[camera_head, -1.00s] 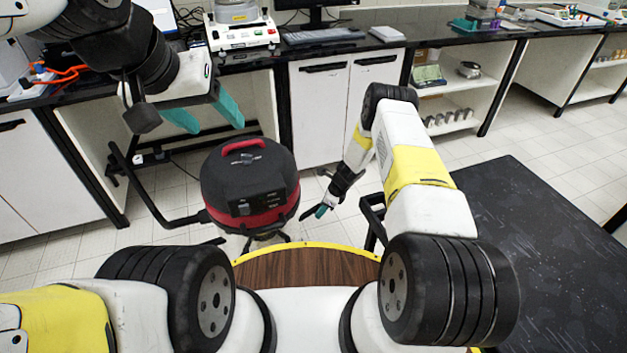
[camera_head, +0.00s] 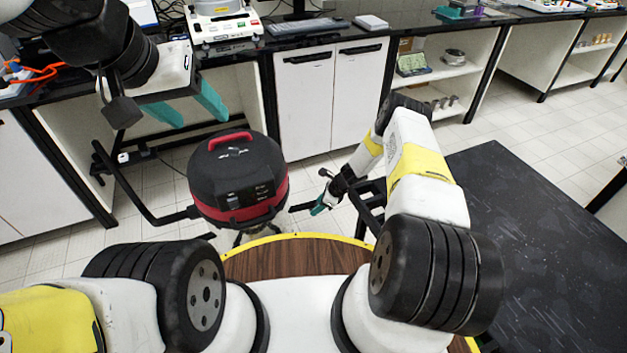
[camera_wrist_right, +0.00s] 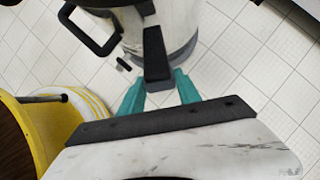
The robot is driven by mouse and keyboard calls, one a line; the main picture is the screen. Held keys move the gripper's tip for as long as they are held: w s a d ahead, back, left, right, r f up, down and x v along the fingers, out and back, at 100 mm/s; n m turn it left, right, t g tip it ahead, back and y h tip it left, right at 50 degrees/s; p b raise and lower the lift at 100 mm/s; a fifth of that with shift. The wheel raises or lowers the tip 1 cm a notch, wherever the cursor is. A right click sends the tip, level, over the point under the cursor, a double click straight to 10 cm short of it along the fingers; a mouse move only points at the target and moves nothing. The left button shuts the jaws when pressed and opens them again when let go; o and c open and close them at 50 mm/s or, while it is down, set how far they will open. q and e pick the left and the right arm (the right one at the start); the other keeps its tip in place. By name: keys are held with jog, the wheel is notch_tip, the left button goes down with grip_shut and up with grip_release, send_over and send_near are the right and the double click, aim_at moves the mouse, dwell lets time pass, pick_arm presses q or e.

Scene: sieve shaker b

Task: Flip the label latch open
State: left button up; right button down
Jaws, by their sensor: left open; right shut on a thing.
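A round vacuum cleaner with a black lid, red band and red top handle (camera_head: 238,180) stands on the floor ahead of me. Its front panel carries small, unreadable white markings. My right gripper (camera_head: 320,209) is low at its right side, by a short black bar (camera_head: 301,208). In the right wrist view, the teal fingers of my right gripper (camera_wrist_right: 160,92) are on either side of the end of a dark strip (camera_wrist_right: 155,55) on the metal drum (camera_wrist_right: 180,30). I cannot tell if this strip is the label latch.
A black loop handle (camera_wrist_right: 90,30) sticks out from the drum. A black frame bar (camera_head: 135,190) runs left of the vacuum. A lab bench (camera_head: 300,40) with a white instrument (camera_head: 224,28) is behind. A dark table (camera_head: 520,230) is to the right.

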jog(key=shift+s+d+f, duration=0.25)
jog(key=shift+s+f, duration=0.1)
jog(key=shift+f, duration=0.05)
jog(key=c, duration=0.8)
grip_release()
jog(key=shift+w, duration=0.1)
jog(key=shift+c, duration=0.2)
jog(key=shift+w+a+r, duration=0.1)
jog(key=shift+r, duration=0.05)
jog(key=shift+r, duration=0.2)
jog(key=v, duration=0.7)
jog(key=shift+r, duration=0.15)
